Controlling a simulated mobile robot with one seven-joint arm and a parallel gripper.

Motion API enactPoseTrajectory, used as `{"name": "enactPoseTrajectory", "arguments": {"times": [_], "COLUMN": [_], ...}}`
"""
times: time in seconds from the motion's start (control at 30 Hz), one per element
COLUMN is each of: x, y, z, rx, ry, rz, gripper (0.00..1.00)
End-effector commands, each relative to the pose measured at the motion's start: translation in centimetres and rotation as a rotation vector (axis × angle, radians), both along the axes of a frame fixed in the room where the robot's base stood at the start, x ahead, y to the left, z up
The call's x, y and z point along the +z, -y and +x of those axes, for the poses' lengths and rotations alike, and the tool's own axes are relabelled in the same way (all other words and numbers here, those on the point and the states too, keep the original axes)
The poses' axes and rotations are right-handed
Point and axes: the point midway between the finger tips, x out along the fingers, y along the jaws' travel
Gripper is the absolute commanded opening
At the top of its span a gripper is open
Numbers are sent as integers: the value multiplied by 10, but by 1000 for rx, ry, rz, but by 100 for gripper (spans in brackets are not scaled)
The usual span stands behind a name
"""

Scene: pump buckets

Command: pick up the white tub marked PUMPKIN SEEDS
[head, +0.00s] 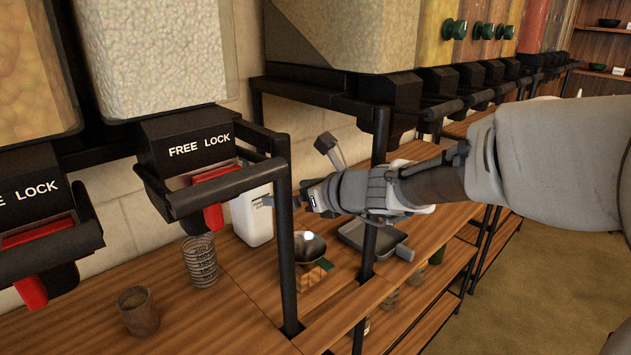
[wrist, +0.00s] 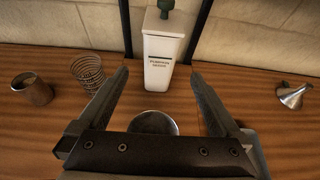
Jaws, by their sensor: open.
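The white tub (wrist: 161,60) stands upright on the wooden shelf, with dark lettering on its front and a green top. In the head view the tub (head: 251,217) is partly hidden behind a black dispenser and its frame. My gripper (wrist: 160,78) is open in the wrist view, its two fingers pointing toward the tub from either side. The tub lies between and beyond the fingertips, and I see no contact. In the head view my gripper (head: 290,200) reaches in from the right, just right of the tub, partly behind a black post.
A wire coil (wrist: 88,70) and a brown cup (wrist: 32,88) stand left of the tub. A round metal bowl (wrist: 153,123) sits in front of it. A metal funnel (wrist: 293,95) lies to the right. Black posts (head: 284,240) and dispensers (head: 190,150) crowd the arm.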

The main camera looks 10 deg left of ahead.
Motion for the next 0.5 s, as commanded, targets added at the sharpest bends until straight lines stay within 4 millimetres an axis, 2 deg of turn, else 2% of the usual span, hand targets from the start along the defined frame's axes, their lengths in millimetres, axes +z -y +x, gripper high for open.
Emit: {"name": "enactPoseTrajectory", "arguments": {"times": [0.17, 0.5], "x": [-10, -34], "y": [-17, -63], "z": [13, 50], "rx": [0, 4], "ry": [-11, -9], "rz": [14, 12], "gripper": [100, 100]}}
